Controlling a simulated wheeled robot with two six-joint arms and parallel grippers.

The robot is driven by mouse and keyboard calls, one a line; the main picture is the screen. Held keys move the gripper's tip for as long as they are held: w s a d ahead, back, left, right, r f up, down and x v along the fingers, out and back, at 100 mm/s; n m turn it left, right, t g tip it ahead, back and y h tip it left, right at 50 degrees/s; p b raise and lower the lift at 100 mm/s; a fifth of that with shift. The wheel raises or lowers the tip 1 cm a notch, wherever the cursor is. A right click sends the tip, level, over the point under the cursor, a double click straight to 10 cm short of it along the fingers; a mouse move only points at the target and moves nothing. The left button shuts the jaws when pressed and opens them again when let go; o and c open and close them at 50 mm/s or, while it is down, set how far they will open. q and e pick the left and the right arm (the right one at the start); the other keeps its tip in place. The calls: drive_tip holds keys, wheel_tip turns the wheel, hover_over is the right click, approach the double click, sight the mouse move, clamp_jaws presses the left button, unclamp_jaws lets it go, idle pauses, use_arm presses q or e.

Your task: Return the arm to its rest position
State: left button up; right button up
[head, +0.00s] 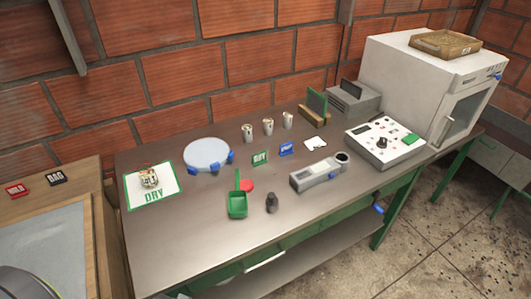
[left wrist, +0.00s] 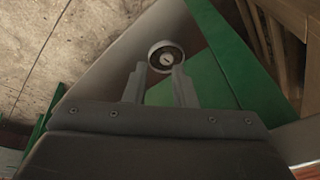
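My left gripper (left wrist: 160,80) shows in the left wrist view, with its two grey fingers apart. A small round grey piece with a dark face (left wrist: 166,57) shows at or beyond the fingertips. I cannot tell what it is or whether it touches them; I see no clear grip on it. Green panels and a pale floor lie behind the fingers. Neither arm nor gripper shows in the head view. My right gripper is in no view.
A white oven (head: 400,75) stands behind right. The table's front edge is clear.

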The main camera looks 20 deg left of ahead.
use_arm(q)
drive_tip(key=s+f, duration=0.5)
drive_tip(key=f, duration=0.3)
drive_tip(key=s+f+g+b, duration=0.1)
drive_tip(key=s+f, duration=0.5)
drive_tip(key=f, duration=0.3)
drive_tip(key=s+d+f+b, duration=0.1)
drive_tip(key=s+f, duration=0.5)
drive_tip(key=f, duration=0.3)
drive_tip(key=shift+g+h, duration=0.3)
drive_tip(key=shift+d, duration=0.1)
